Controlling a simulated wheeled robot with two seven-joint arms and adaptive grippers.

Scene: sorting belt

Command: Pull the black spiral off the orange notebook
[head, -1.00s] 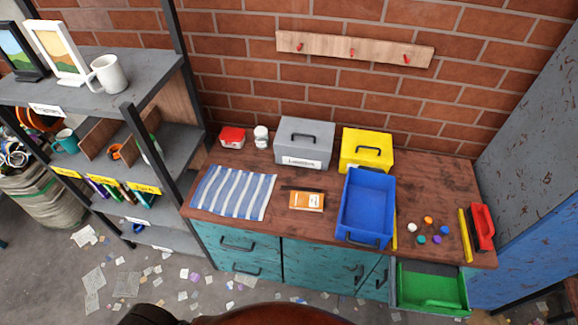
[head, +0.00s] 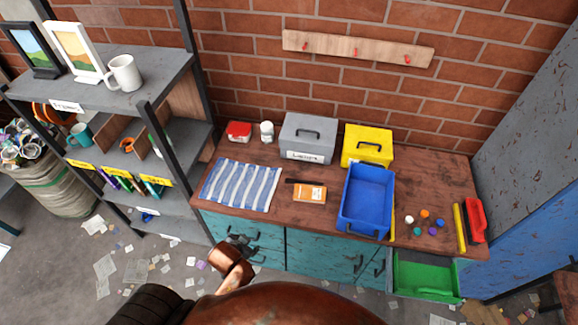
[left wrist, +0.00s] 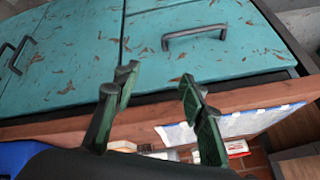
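The orange notebook (head: 310,195) lies flat on the wooden worktop, between the striped cloth and the blue bin. The black spiral (head: 303,182) is a thin dark strip along its far edge. My left gripper (head: 243,239) is in front of the teal cabinet, below the worktop's front edge and to the left of the notebook, well apart from it. In the left wrist view its two fingers (left wrist: 157,85) are spread with nothing between them. My right gripper is not in view.
A striped cloth (head: 241,186) lies left of the notebook. A blue bin (head: 366,202) stands right of it, and a grey box (head: 308,139) and yellow box (head: 367,147) stand behind. A green drawer (head: 425,281) is open at the right. A shelf unit (head: 160,82) stands at the left.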

